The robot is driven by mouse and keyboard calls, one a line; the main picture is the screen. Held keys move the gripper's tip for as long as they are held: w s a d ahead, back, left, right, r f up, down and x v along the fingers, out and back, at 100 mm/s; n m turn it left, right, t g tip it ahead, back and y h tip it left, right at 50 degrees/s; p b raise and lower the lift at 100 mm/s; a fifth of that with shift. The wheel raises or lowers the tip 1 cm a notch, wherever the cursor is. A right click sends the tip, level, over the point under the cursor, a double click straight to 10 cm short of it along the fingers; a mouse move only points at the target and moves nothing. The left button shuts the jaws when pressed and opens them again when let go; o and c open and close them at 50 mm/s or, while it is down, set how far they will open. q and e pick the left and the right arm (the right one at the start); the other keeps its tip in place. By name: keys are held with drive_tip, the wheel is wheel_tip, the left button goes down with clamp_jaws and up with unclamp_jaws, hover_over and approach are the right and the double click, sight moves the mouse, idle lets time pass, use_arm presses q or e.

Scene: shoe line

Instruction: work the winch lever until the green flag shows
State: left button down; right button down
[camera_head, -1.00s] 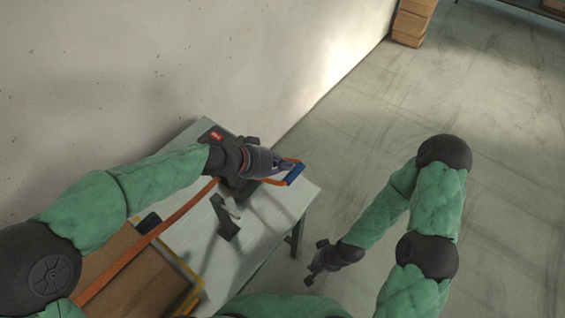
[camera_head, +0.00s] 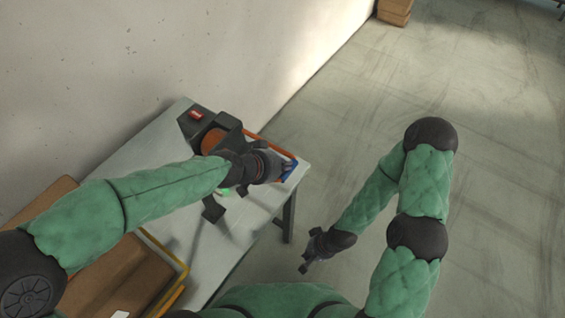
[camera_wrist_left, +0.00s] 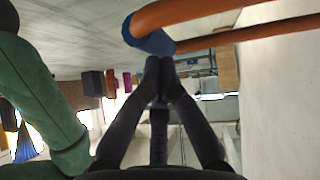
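The dark winch (camera_head: 224,127) with an orange drum and a red patch on top stands on the grey table. Its orange lever (camera_head: 268,143) ends in a blue grip (camera_head: 291,170), also seen close up in the left wrist view (camera_wrist_left: 150,36). My left gripper (camera_head: 284,170) is at the blue grip. In the left wrist view its fingertips (camera_wrist_left: 160,66) are together, right against the grip, with no grip visible between them. A small bright green patch (camera_head: 225,192) shows under my left forearm by the winch. My right gripper (camera_head: 305,266) hangs low, away from the table.
The grey table (camera_head: 262,212) has a dark bracket (camera_head: 213,210) near its front. Brown cartons (camera_head: 110,275) with a yellow edge stand at the lower left. A pale wall (camera_head: 150,60) rises behind the table. The floor to the right is clear, with boxes (camera_head: 395,12) far off.

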use_arm(q)
drive_tip(key=shift+s+f, duration=0.2)
drive_tip(key=shift+f, duration=0.3)
use_arm(e)
drive_tip(key=shift+f, duration=0.35)
